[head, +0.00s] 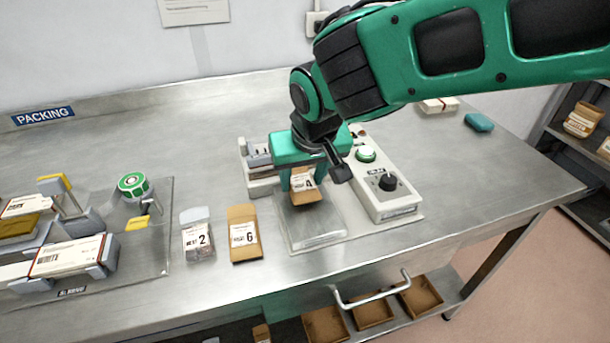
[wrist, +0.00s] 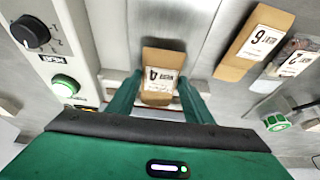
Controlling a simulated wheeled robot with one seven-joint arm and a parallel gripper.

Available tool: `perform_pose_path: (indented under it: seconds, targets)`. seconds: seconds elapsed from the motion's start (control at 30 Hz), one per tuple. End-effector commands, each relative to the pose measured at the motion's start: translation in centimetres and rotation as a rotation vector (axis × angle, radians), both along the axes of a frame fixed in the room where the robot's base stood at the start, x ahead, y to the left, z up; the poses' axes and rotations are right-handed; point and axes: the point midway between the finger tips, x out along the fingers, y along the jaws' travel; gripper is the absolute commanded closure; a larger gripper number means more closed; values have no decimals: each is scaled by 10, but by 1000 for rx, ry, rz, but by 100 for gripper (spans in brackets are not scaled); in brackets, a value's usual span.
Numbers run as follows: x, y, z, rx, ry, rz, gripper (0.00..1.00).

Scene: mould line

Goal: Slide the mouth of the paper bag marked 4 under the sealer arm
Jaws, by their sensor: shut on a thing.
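The brown paper bag marked 4 (head: 305,184) is at the sealer, partly hidden by my gripper in the head view. It shows more fully in the wrist view (wrist: 163,58), with its label facing the camera. My gripper (head: 301,176) is shut on this bag, with one green finger on each side of it. The sealer (head: 392,205) has a control panel with a green button and a black knob, and a clear plate (head: 318,236) in front. The sealer arm is mostly hidden behind my gripper, so I cannot tell whether the bag's mouth is under it.
A teal object (head: 479,122) lies at the right. The back right bench is mostly clear.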

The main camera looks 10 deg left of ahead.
Motion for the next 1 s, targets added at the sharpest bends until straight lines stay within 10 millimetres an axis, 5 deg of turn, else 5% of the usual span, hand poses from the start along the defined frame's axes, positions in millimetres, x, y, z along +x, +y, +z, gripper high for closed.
perform_pose_path:
  seconds: [0.03,0.07,0.13,0.57,1.0]
  targets:
    - [0,0,0,-1,1,0,76]
    - [0,0,-1,-1,1,0,49]
    - [0,0,-1,-1,1,0,32]
    - [-2,-2,9,2,-1,-1,32]
    - [-26,-17,79,3,0,-1,32]
